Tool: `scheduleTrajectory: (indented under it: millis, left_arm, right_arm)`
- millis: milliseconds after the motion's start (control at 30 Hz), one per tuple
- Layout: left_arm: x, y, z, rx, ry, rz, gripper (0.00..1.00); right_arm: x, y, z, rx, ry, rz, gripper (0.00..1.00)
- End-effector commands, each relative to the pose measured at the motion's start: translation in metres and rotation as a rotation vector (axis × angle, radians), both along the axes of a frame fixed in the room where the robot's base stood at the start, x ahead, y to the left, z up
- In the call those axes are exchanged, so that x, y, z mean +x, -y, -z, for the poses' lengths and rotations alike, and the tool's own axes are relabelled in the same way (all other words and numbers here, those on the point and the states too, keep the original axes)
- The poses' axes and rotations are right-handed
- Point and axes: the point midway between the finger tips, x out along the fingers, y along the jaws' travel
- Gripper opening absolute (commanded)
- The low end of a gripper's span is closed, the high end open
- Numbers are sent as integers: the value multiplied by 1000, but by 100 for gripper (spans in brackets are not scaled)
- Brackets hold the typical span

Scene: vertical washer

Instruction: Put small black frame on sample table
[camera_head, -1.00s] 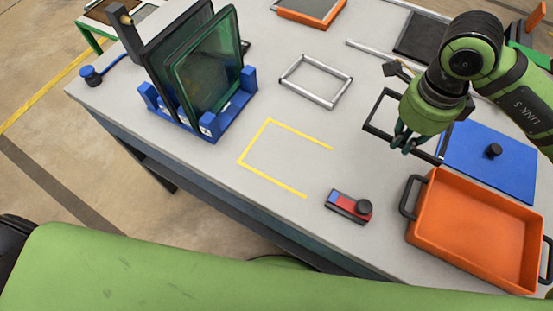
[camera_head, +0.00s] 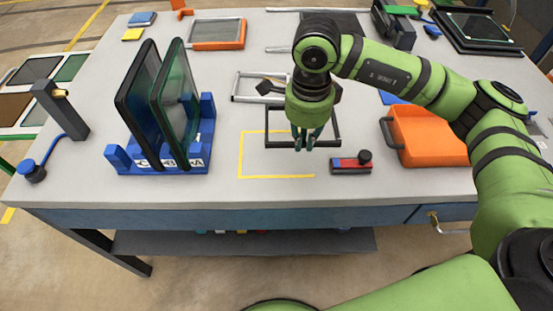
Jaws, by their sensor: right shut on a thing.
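The small black frame (camera_head: 276,144) is a thin dark rectangle, roughly level over the grey table (camera_head: 420,185). My right gripper (camera_head: 304,143) points down and is shut on the frame's near bar. The frame overlaps the right part of the yellow tape outline (camera_head: 240,158) in the view. I cannot tell whether it touches the table top. The gripper and wrist hide part of the frame's middle and far side. My left gripper is not in view.
A blue rack (camera_head: 206,130) holding dark panels stands left of the outline. A silver frame (camera_head: 237,88) lies behind. The outline's left part is clear.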

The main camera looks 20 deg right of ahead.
Motion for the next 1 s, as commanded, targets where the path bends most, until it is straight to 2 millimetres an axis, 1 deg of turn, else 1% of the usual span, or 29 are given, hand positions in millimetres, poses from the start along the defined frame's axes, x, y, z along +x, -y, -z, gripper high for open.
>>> scheduleTrajectory:
  millis: [33,100,200,300,367,433,600,667,1000]
  left_arm:
    - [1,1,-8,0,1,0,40]
    - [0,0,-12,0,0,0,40]
    - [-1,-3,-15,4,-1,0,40]
    - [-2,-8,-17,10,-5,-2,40]
    - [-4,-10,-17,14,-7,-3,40]
    - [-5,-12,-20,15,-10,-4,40]
    - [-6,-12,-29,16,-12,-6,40]
    - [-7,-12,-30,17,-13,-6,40]
    - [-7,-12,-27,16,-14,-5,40]
  right_arm:
    - [-1,-13,3,1,-5,-6,0]
    - [0,-28,12,2,-4,-4,0]
    - [1,-43,22,1,-2,-2,0]
    - [1,-51,29,1,0,1,0]
    - [1,-53,31,0,0,1,0]
    - [1,-53,38,-1,-3,3,0]
    - [0,-53,63,-1,-3,3,0]
    - [1,-53,69,-1,-1,3,0]
    - [1,-53,74,0,1,1,0]
